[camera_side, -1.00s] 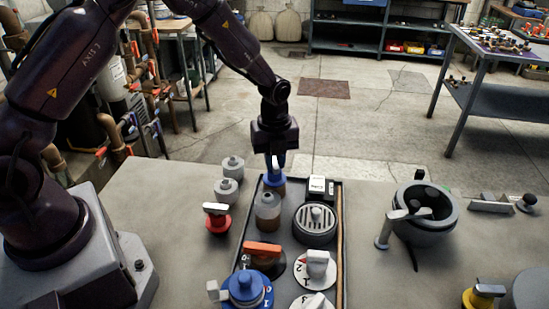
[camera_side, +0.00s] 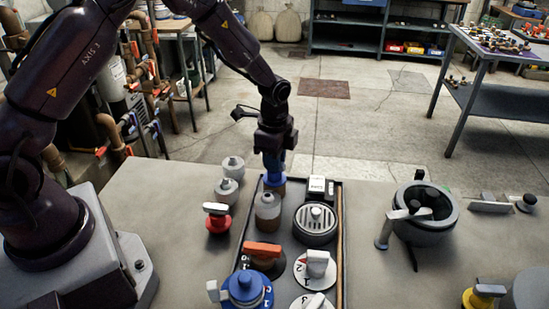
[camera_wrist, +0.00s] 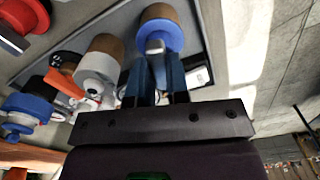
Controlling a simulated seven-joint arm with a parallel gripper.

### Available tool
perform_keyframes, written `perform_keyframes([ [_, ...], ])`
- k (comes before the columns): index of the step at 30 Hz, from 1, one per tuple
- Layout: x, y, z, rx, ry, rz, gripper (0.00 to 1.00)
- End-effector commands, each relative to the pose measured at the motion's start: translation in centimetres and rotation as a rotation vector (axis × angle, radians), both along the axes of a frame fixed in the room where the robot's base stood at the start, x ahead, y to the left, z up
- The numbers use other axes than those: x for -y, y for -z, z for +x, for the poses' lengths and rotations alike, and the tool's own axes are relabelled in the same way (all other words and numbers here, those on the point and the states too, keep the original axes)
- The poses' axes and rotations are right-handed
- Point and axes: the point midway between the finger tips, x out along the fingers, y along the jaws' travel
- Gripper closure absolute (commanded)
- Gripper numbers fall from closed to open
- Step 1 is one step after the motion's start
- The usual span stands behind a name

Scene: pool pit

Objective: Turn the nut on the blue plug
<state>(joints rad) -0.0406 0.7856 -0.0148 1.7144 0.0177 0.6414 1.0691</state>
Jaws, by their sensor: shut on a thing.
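The blue plug (camera_side: 274,182) stands at the far end of the dark tray (camera_side: 243,258), with a brown base under its blue collar. In the wrist view its blue disc (camera_wrist: 173,35) shows with a grey nut (camera_wrist: 155,47) on top. My gripper (camera_side: 273,164) points down over the plug. In the wrist view its two blue fingers (camera_wrist: 158,78) are closed around the grey nut, and the finger tips partly hide it.
A grey-topped plug (camera_side: 267,207) stands just in front of the blue one. Two grey fittings (camera_side: 227,187) and a red-based valve (camera_side: 217,219) stand left of the tray. A round grille (camera_side: 315,221) and a white-black box (camera_side: 321,188) lie to the right.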

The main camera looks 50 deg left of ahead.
Motion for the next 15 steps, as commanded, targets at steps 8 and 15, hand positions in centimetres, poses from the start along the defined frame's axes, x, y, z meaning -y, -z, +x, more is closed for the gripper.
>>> perform_keyframes([
  [8, 0.03, -0.01, 0.01, 0.000, -0.262, 0.000, 1.00],
  [15, 0.00, 0.00, 0.00, 0.000, -0.491, 0.000, 1.00],
])
